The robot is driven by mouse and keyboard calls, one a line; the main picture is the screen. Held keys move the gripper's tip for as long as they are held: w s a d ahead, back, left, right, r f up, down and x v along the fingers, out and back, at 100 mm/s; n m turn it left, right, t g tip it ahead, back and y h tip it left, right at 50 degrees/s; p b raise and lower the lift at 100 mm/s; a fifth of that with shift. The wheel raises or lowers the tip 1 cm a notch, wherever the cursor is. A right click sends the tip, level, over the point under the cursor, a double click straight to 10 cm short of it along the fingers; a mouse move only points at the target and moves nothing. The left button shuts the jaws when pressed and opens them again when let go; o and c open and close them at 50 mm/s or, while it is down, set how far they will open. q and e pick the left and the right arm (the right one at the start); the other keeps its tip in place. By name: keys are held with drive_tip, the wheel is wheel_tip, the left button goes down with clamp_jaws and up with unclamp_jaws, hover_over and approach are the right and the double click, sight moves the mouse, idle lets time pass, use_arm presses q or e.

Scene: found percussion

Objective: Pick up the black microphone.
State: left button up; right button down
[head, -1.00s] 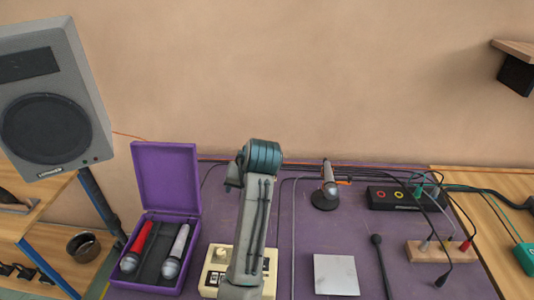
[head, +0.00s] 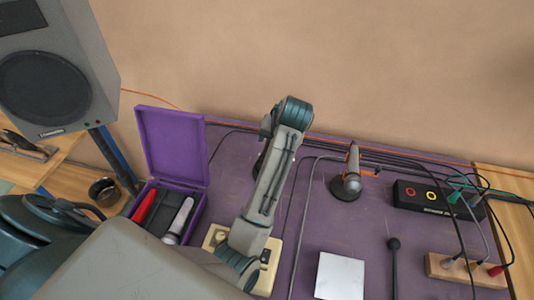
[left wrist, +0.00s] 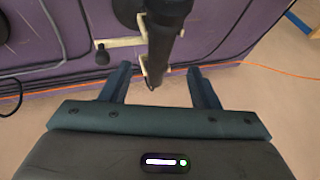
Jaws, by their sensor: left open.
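In the left wrist view, a black microphone (left wrist: 162,45) is a dark cylinder in a pale clip, pointing towards my fingers. My left gripper (left wrist: 160,82) is open, with one finger to each side of the microphone's lower end. I see no finger touching it. In the head view my left arm covers its own fingers and most of what is behind it. A dark shape shows just left of the arm there; I cannot tell whether it is the microphone's stand. My right gripper is not in view.
An open purple case (head: 172,145) holds a red microphone (head: 145,205) and a white one (head: 181,217). Several cables run along the back of the purple table (head: 330,225). A white plate (head: 340,275) lies in front.

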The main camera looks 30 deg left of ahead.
use_arm(q)
drive_tip(key=x, duration=0.1)
drive_tip(key=p+x, duration=0.1)
drive_tip(key=x, duration=0.2)
drive_tip(key=shift+s+a+f+p, duration=0.1)
drive_tip(key=shift+s+f+p, duration=0.15)
drive_tip(key=shift+f+p, duration=0.05)
drive_tip(key=shift+w+a+f, duration=0.1)
drive_tip(key=shift+f, duration=0.2)
drive_tip(key=shift+c, duration=0.8)
clamp_jaws()
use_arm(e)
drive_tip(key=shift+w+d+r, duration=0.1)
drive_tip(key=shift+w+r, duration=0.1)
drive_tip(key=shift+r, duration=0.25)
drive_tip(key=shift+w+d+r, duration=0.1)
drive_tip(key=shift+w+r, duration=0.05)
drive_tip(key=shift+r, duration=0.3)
